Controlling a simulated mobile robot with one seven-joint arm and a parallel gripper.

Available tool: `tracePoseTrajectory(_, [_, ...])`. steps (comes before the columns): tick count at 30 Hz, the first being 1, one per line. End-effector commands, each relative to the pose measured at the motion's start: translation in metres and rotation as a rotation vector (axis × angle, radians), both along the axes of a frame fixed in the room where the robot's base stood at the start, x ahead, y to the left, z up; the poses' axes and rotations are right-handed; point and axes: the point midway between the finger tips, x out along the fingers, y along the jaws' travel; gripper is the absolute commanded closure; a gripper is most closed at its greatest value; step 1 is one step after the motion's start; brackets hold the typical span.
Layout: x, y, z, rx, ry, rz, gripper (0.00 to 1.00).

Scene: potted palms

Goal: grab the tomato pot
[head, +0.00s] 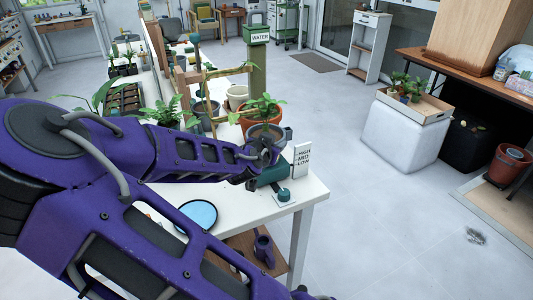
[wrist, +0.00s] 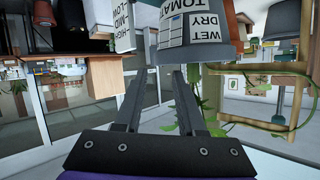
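My gripper (head: 264,152) is at the end of the purple arm, over the near end of the white table (head: 300,190). A dark grey pot (head: 265,131) is just behind it, with a leafy plant in front of a terracotta pot (head: 246,111). In the wrist view, a grey pot (wrist: 222,50) with a white label reading TOMATO, WET and DRY is at the top, past the fingertips. My gripper (wrist: 160,73) is open there, its two fingers apart with nothing between them.
A white HIGH-MID-LOW card (head: 302,159) and a green box (head: 272,172) stand close to the gripper. A blue round dish (head: 196,215) lies nearer on the table. A wooden frame (head: 212,85) and more plants stand behind.

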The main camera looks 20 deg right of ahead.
Motion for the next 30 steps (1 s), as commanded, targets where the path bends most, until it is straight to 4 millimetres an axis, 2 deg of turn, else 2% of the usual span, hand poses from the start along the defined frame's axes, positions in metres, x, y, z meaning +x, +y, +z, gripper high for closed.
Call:
tracePoseTrajectory(5, [0.007, -0.009, -0.006, -0.001, 0.0, -0.003, 0.61])
tracePoseTrajectory(13, [0.029, -0.032, -0.02, -0.001, 0.0, -0.002, 0.61])
tracePoseTrajectory(23, [0.033, -0.035, -0.022, -0.001, 0.001, 0.0, 0.61])
tracePoseTrajectory(30, [0.033, -0.035, -0.022, -0.001, 0.001, 0.0, 1.0])
